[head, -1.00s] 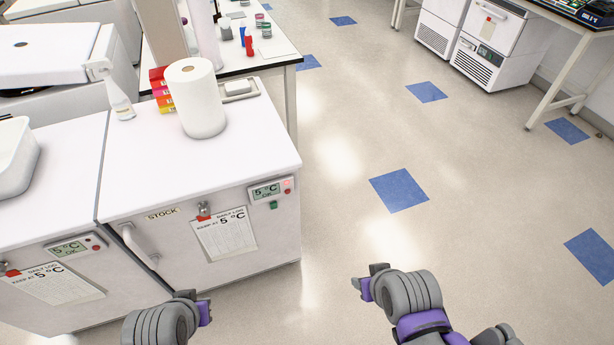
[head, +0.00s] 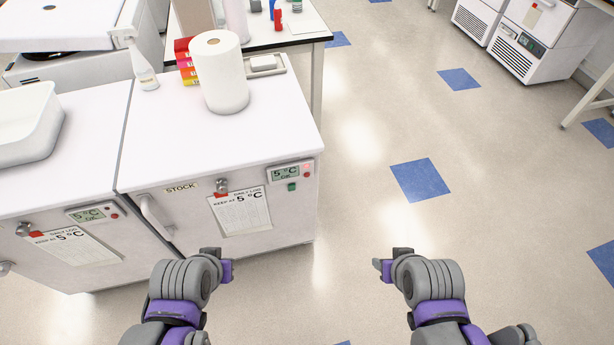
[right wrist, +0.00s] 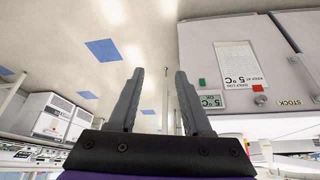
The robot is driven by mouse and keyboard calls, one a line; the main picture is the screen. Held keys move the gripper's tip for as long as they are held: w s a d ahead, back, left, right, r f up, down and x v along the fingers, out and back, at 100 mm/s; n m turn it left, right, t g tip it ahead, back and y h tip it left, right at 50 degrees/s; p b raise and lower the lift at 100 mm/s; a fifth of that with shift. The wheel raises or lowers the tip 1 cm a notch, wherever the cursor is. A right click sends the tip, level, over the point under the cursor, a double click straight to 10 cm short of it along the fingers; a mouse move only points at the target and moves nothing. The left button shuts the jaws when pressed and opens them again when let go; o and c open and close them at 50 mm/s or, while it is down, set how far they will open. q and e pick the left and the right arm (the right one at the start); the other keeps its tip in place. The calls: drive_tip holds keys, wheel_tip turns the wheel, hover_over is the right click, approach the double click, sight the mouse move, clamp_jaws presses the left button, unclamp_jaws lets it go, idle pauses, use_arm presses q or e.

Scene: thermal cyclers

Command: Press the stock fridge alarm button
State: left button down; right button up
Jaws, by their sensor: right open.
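The stock fridge (head: 160,205) is a white front panel under a white worktop, marked by a STOCK label (head: 182,188). At its upper right is a display panel (head: 286,174) reading 5 °C OK, with a small red button (head: 307,175) at its right end. In the right wrist view the fridge shows upside down at the right, with its display (right wrist: 211,101).
A daily log sheet (head: 240,210) hangs on the stock fridge. A second fridge (head: 70,255) with a similar display stands to the left. A paper towel roll (head: 220,75) and coloured boxes (head: 187,62) stand on top. The floor (head: 350,200) to the right is clear.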

clamp_jaws()
idle(1.5)
